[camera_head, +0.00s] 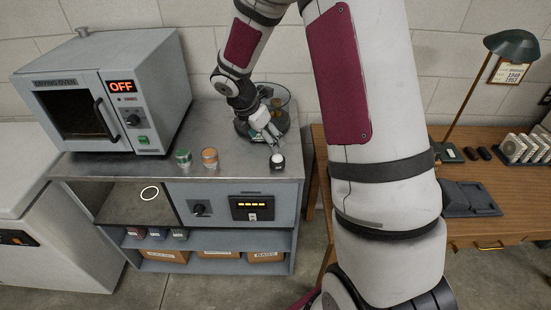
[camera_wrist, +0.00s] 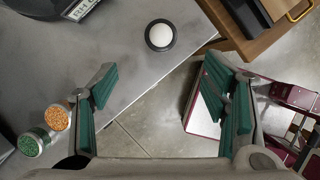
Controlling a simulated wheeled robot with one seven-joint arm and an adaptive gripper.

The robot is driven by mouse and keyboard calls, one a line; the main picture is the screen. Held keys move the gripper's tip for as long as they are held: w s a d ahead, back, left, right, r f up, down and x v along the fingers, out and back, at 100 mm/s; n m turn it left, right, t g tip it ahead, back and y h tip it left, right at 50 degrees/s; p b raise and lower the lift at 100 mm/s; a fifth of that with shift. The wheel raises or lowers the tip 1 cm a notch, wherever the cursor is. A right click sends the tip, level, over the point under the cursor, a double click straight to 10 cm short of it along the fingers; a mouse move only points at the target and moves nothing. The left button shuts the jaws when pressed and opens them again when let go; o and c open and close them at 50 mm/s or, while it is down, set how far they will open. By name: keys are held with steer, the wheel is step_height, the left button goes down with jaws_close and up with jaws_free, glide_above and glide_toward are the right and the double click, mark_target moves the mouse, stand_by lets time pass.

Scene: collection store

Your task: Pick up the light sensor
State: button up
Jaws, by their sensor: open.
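The light sensor, a white dome in a round black base (camera_head: 277,162), sits upright on the grey metal bench top near its front right edge. In the wrist view the light sensor (camera_wrist: 161,35) lies beyond my fingertips, roughly centred between them. My gripper (camera_wrist: 158,88) is open, with its two green-padded fingers wide apart and nothing between them. In the head view my gripper (camera_head: 268,138) is just behind the sensor and apart from it in the wrist view; its fingers are partly hidden there.
A green-topped jar (camera_head: 183,158) and an orange-topped jar (camera_head: 209,158) stand left of the sensor. A dark round device (camera_head: 283,122) is behind my gripper. A drying oven (camera_head: 110,95) stands at the left. A wooden desk (camera_head: 478,232) is right of the bench, across a gap.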

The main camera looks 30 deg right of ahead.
mark_target(275, 157)
steer(key=x, duration=0.7)
steer(key=shift+f, duration=0.25)
steer(key=shift+p+x, duration=0.75)
steer(key=shift+x, duration=1.95)
steer(key=shift+d+r, duration=0.1)
steer(key=shift+d, duration=0.1)
steer(key=c, duration=1.3)
